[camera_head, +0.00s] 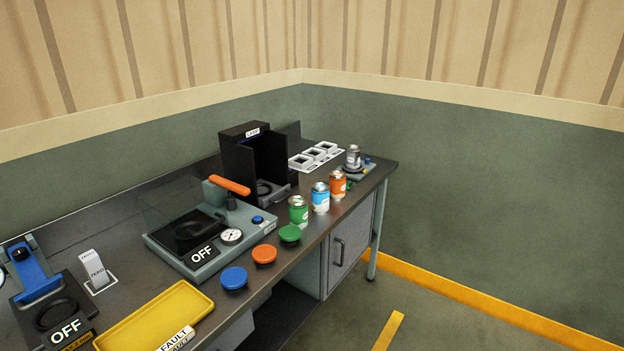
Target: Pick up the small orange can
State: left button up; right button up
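The small orange can (338,186) stands upright near the front edge of the dark workbench, toward its right end. It has a silver top and a pale label patch. A blue can (320,198) stands just to its left, and a green can (298,211) stands left of that. A grey can (353,157) stands behind it to the right, on a small device. Neither of my grippers shows in the head view.
On the workbench (213,293), green (290,233), orange (264,254) and blue (234,278) discs lie along the front. A machine with an orange handle (230,185), a black box (252,155) and a yellow tray (150,318) also stand there. Floor is open at right.

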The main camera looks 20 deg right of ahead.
aim_at(337, 178)
jog(key=i+l+u, duration=0.1)
jog(key=l, duration=0.25)
jog(key=i+l, duration=0.2)
jog(key=l, duration=0.2)
jog(key=i+l+u, duration=0.15)
jog(key=l, duration=0.2)
jog(key=i+l, duration=0.1)
jog(key=l, duration=0.3)
jog(key=i+l+u, duration=0.15)
jog(key=l, duration=0.25)
jog(key=i+l, duration=0.1)
jog(key=l, duration=0.3)
jog(key=u, duration=0.05)
